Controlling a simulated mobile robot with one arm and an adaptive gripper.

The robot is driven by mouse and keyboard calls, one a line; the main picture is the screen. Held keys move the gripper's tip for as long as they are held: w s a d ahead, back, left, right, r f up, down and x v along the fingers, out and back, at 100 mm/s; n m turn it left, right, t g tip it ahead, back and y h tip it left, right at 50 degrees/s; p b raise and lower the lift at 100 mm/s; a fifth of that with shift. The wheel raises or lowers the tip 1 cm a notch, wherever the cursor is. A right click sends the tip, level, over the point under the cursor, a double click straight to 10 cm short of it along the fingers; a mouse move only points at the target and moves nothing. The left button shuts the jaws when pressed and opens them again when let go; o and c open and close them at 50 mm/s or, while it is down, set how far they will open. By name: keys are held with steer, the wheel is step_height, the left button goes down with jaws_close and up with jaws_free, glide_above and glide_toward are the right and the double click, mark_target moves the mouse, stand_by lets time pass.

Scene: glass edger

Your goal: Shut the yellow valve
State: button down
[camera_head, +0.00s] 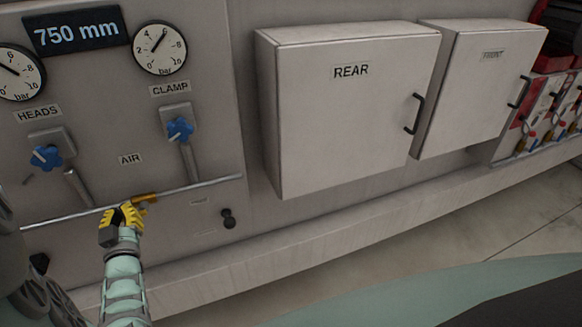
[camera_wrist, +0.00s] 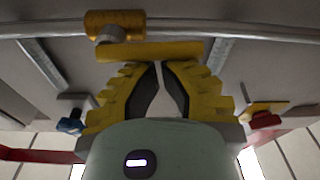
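The yellow valve (camera_head: 146,197) sits on a horizontal pipe low on the grey panel, below the AIR label. In the wrist view its round body (camera_wrist: 115,22) is on the pipe, and its flat yellow lever (camera_wrist: 150,52) runs roughly parallel to the pipe. My gripper (camera_head: 128,212) is just left of and below the lever in the head view and partly covers the valve. In the wrist view my gripper's yellow fingers (camera_wrist: 160,66) come together at the tips, right by the lever. Nothing shows between them. Whether they touch the lever I cannot tell.
Blue knobs for HEADS (camera_head: 46,157) and CLAMP (camera_head: 180,129) are above the pipe (camera_head: 195,187). A dark knob (camera_head: 228,218) is at lower right. The REAR cabinet (camera_head: 345,110) juts out to the right. In the wrist view, another yellow piece (camera_wrist: 268,107) shows at right.

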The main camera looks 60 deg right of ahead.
steer(key=n, duration=0.1)
steer(key=f+n, duration=0.1)
steer(key=n, duration=0.1)
steer(key=n+p, duration=0.1)
steer(key=n, duration=0.1)
steer(key=shift+w+a+f+y, duration=0.1)
steer(key=shift+a+f+y, duration=0.05)
steer(key=shift+f+y, duration=0.25)
steer(key=shift+f+n+y, duration=0.15)
steer(key=shift+f+n, duration=0.25)
steer(key=shift+n, duration=0.55)
steer(key=shift+f+n+y, duration=0.15)
steer(key=shift+f+n, duration=0.2)
steer(key=shift+n, duration=0.6)
steer(key=shift+f+n, duration=0.15)
steer(key=shift+n, duration=0.45)
steer(key=shift+f, duration=0.15)
steer(key=shift+n, duration=0.3)
steer(key=shift+d+f+n+y, duration=0.25)
steer(key=shift+f+n+y, duration=0.1)
steer(key=shift+n, duration=0.45)
steer(key=shift+s+d+f+n+b, duration=0.25)
steer(key=shift+f+n+b, duration=0.15)
steer(key=shift+n+b, duration=0.25)
steer(key=shift+s+d+f+n+b, duration=0.25)
steer(key=shift+f+n+b, duration=0.15)
steer(key=shift+n+b, duration=0.2)
